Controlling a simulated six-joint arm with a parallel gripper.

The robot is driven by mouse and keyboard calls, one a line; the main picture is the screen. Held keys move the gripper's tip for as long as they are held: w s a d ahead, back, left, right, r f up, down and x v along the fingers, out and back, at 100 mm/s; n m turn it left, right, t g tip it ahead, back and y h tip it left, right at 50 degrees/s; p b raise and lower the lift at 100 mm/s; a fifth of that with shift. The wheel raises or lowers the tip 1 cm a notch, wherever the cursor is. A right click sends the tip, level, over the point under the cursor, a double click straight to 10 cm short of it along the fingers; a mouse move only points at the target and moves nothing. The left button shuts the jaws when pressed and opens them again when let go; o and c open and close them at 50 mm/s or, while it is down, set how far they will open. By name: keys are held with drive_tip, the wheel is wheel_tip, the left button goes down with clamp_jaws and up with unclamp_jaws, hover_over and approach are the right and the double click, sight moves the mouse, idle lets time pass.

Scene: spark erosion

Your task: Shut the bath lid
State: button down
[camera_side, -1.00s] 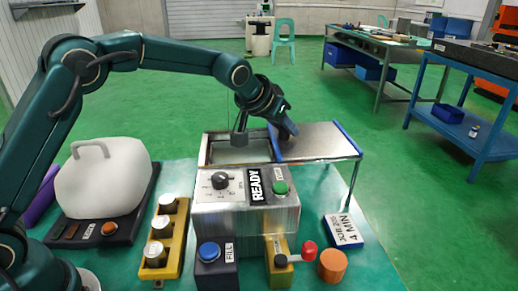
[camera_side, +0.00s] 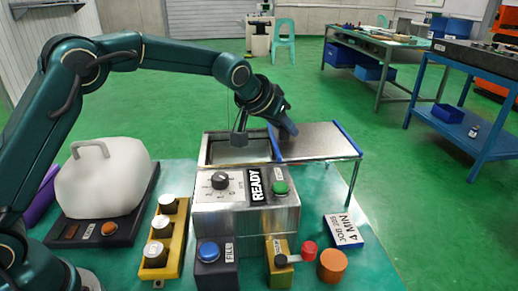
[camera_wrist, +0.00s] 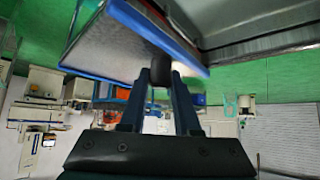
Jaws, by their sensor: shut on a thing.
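The bath (camera_side: 208,152) is the open-topped metal box behind the control panel, and its left part is uncovered. The lid (camera_side: 318,140) is a flat grey metal plate with blue edges, slid out to the right of the bath on a rail with a thin leg. My gripper (camera_side: 285,130) is at the lid's left end, by its blue edge. In the wrist view my gripper (camera_wrist: 160,78) is shut on a dark knob (camera_wrist: 160,68) at the lid's edge. The lid also shows in the wrist view (camera_wrist: 110,45). In the side view the fingers hide the knob.
The control box (camera_side: 245,215) with a dial, READY sign and green button stands in front of the bath. A dark electrode holder (camera_side: 239,139) hangs over the bath opening. A blue FILL button (camera_side: 208,252), red-knobbed lever (camera_side: 308,248) and orange cylinder (camera_side: 331,265) stand in front.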

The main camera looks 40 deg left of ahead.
idle(0.4)
drive_tip(key=shift+s+a, duration=2.8)
drive_tip(key=shift+s, duration=0.1)
drive_tip(key=c, duration=0.6)
unclamp_jaws()
drive_tip(key=shift+v, duration=2.5)
